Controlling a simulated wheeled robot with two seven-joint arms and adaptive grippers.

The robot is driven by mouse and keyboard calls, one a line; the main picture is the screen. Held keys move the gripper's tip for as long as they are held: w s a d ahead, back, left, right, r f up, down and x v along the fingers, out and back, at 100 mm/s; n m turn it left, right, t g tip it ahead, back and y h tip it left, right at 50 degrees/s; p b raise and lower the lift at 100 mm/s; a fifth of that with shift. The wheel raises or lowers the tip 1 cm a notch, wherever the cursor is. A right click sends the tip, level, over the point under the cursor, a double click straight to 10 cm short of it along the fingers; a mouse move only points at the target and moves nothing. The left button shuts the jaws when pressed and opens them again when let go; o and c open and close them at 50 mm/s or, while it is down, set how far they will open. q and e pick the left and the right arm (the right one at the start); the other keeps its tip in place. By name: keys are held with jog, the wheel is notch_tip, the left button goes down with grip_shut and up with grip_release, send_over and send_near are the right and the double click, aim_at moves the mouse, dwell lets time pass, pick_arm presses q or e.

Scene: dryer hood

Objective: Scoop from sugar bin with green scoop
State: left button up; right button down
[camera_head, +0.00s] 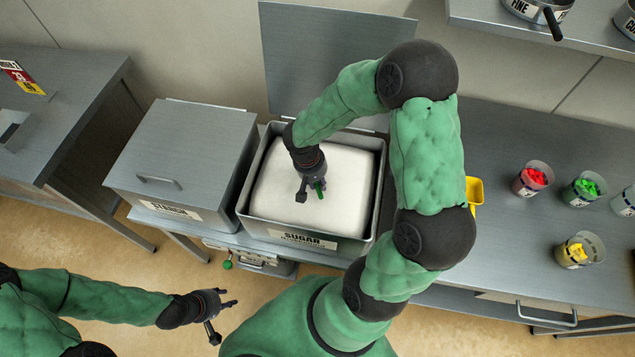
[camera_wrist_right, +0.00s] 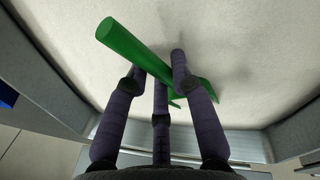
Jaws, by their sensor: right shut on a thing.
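The sugar bin (camera_head: 253,225) is an open grey metal bin with a SUGAR label, filled with white sugar (camera_head: 340,200). My right gripper (camera_head: 311,192) is over the sugar, inside the bin's rim. It is shut on the green scoop (camera_head: 320,189). In the right wrist view, the fingers of my right gripper (camera_wrist_right: 160,90) close around the scoop's green handle (camera_wrist_right: 122,47). The scoop's bowl is mostly hidden behind the fingers. I cannot tell whether it touches the sugar. My left gripper (camera_head: 232,316) is open and empty, over the floor at the lower left.
The sugar bin's lid (camera_head: 325,60) stands raised behind it. A closed starch bin (camera_head: 185,140) stands to the left. Clear cups with red (camera_head: 534,178), green (camera_head: 584,188) and yellow (camera_head: 579,250) contents stand on the right counter. A yellow object (camera_head: 474,191) is partly hidden behind my right arm.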

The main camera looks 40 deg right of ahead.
jog(key=shift+s+f+t+h+b, duration=0.15)
jog(key=shift+f+t+h+b, duration=0.7)
jog(key=shift+b, duration=3.85)
jog(key=shift+s+a+r+t+b, duration=0.3)
jog(key=shift+r+t+b, duration=0.2)
jog(key=shift+t+b, duration=0.55)
jog(key=shift+s+r, duration=0.15)
jog(key=shift+r, duration=0.1)
notch_tip(320, 180, up, 12)
jog(key=s+p, duration=0.1)
jog(key=p, duration=0.5)
jog(key=shift+a+p, duration=0.2)
jog(key=shift+p, duration=0.15)
